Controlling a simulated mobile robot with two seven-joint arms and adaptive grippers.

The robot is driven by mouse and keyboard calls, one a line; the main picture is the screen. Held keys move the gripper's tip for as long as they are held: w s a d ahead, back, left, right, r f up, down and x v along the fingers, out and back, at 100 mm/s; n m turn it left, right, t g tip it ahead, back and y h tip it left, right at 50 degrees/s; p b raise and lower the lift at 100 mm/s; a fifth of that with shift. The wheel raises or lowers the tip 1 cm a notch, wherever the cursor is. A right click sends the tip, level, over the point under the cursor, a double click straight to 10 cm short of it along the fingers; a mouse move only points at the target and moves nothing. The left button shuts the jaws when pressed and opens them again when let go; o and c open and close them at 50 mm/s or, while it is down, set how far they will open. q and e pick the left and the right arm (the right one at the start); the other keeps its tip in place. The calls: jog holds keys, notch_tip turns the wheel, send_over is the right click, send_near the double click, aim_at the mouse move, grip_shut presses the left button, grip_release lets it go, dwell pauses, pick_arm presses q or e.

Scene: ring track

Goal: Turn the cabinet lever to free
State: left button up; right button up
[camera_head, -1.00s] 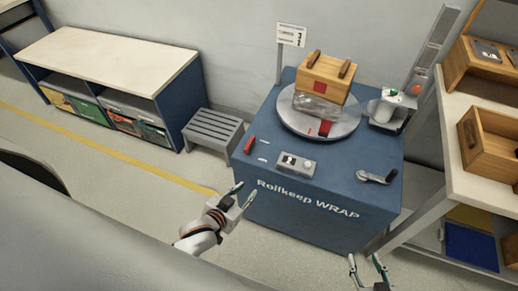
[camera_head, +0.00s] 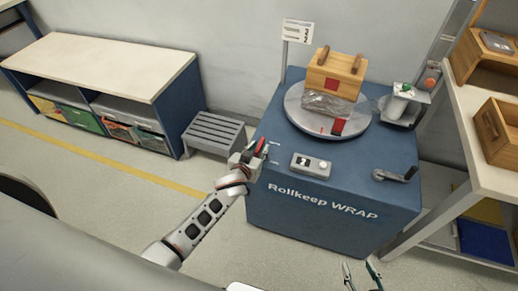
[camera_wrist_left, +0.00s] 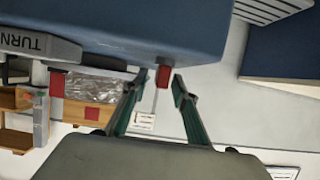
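The red lever (camera_head: 265,148) sits at the left edge of the blue cabinet (camera_head: 330,222), beside small white markings too small to read. In the left wrist view the red lever (camera_wrist_left: 163,77) projects from the cabinet edge. My left gripper (camera_head: 257,151) is at the lever and partly covers it. In the left wrist view the fingers of my left gripper (camera_wrist_left: 159,84) are apart, with the lever between or just beyond their tips; contact cannot be told. My right gripper (camera_head: 361,274) is open and empty, low in front of the cabinet.
On the cabinet are a round turntable (camera_head: 294,101) with a wooden box (camera_head: 338,70), a grey control box (camera_head: 311,166) and a crank (camera_head: 396,174). A slatted stool (camera_head: 213,133) stands left of the cabinet. Shelving (camera_head: 471,140) stands close on the right.

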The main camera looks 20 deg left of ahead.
pick_arm(q)
jog(key=shift+w+f, duration=0.15)
jog(key=shift+w, duration=0.2)
grip_shut()
